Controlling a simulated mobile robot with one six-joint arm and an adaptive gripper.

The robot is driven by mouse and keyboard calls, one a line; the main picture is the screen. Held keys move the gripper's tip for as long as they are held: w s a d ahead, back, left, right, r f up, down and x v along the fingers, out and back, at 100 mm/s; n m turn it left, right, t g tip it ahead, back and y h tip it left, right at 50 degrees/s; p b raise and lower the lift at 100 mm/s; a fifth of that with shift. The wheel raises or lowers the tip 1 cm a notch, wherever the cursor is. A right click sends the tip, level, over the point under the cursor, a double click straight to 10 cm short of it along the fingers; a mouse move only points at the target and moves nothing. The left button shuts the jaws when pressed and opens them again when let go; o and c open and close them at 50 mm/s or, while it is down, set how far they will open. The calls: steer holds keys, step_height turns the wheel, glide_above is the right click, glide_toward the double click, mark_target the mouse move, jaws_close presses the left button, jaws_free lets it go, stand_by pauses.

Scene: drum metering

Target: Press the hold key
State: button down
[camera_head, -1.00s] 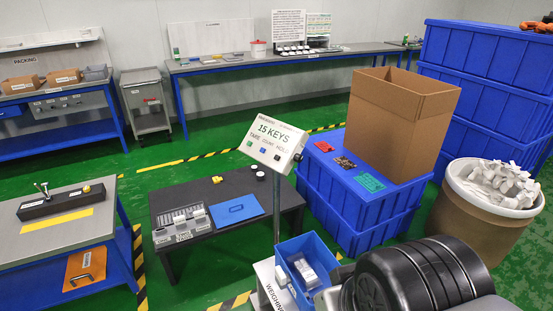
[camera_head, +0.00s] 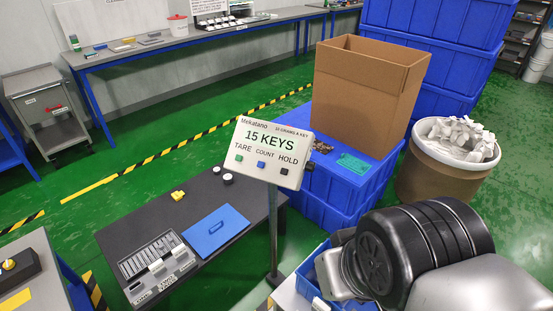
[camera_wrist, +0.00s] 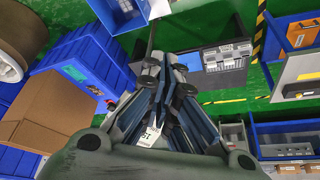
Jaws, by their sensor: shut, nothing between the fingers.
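The white indicator panel (camera_head: 270,137) stands on a post in the middle of the head view and reads "15 KEYS". Below the text are a green key under TARE, a blue key under COUNT and the black hold key (camera_head: 284,171) under HOLD, at the panel's lower right. In the wrist view my gripper (camera_wrist: 168,72) is shut and empty. Part of the white panel (camera_wrist: 149,136) shows behind its fingers, with the rest hidden, so the hold key cannot be made out there. The gripper is out of the head view, and the distance to the panel is unclear.
A dark low table (camera_head: 120,232) with a grey sorter tray (camera_head: 155,262) and blue plate (camera_head: 216,230) stands left of the post. Blue crates (camera_head: 335,205) bear a cardboard box (camera_head: 362,90) behind. A drum of white pieces (camera_head: 445,170) stands right. Green floor is free between.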

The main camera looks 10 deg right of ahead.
mark_target(284, 172)
steer(key=w+d+n+t+p, duration=0.1)
steer(key=w+d+t+p, duration=0.1)
steer(key=w, duration=0.9)
steer(key=w+d+t+p, duration=0.1)
steer(key=w+t, duration=0.1)
steer(key=w, duration=0.9)
steer(key=w+a+f+n+t+y+p, duration=0.1)
steer(key=w+a+f+t, duration=0.1)
steer(key=w, duration=0.5)
steer(key=w+a+f+n+t+y+p, duration=0.2)
steer(key=w+a+f, duration=0.1)
steer(key=w, duration=0.4)
steer(key=shift+w+f, duration=0.3)
steer(key=shift+f, duration=0.45)
steer(key=shift+d+f, duration=0.1)
steer(key=shift+w+d+f+b, duration=0.45)
steer(key=shift+w+d+f, duration=0.15)
steer(key=shift+w+f, duration=0.35)
steer(key=shift+w+d+f+b, duration=0.5)
steer(key=shift+w+d+f, duration=0.15)
steer(key=shift+f, duration=0.4)
steer(key=shift+w+d+f+b, duration=0.45)
steer(key=shift+w+d+f, duration=0.1)
steer(key=shift+w+f, duration=0.4)
steer(key=shift+f, duration=0.15)
steer(key=shift+w+d+f, duration=0.2)
